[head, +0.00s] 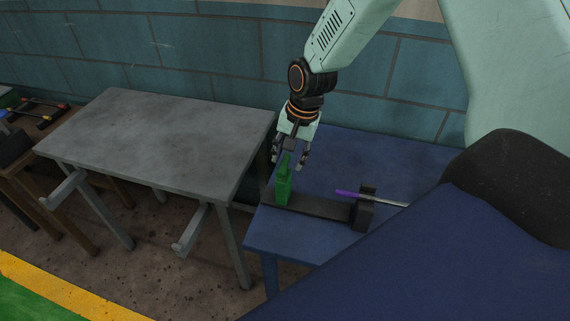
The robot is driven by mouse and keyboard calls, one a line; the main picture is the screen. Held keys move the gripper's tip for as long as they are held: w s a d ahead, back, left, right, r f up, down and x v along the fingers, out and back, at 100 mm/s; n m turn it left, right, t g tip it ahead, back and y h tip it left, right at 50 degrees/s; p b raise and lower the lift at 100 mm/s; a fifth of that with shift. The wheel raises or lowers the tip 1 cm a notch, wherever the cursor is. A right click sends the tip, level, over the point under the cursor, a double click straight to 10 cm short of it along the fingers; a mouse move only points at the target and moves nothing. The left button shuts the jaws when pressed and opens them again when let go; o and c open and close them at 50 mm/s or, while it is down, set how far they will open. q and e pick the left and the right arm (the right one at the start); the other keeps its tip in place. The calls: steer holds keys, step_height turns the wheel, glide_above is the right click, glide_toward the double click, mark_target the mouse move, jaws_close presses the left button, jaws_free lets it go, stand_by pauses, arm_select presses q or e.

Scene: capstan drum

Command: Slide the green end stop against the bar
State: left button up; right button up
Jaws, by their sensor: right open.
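The green end stop (283,191) stands upright at the left end of a dark base rail (318,207) on the blue table (280,238). The bar (385,200) is a thin metallic rod with a purple end (347,193). It passes through or over a dark block (362,212) at the rail's right end. A gap separates the purple end from the end stop. My right gripper (289,161) points down just above and behind the end stop, open; whether a finger touches it I cannot tell. My left gripper is not in view.
A grey metal table (160,130) stands to the left, close to the blue table. A wooden table (22,140) with several small items is at the far left. A teal block wall (190,60) runs behind. The blue table is bare behind the rail.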

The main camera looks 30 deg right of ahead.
mark_target(285, 162)
steer(key=x, duration=0.3)
steer(key=shift+w+a+f+b, duration=0.2)
steer(key=shift+w+a+b, duration=0.05)
steer(key=shift+w+b, duration=0.1)
steer(key=shift+s+d+r, duration=0.15)
steer(key=shift+s+d, duration=0.05)
steer(key=shift+s, duration=0.25)
steer(key=shift+w+a, duration=0.15)
steer(key=shift+w, duration=0.25)
steer(key=c, duration=0.3)
steer(key=shift+c, duration=0.9)
steer(key=shift+s, duration=0.25)
steer(key=c, duration=0.3)
steer(key=shift+c, duration=0.7)
steer(key=shift+w, duration=0.15)
jaws_close()
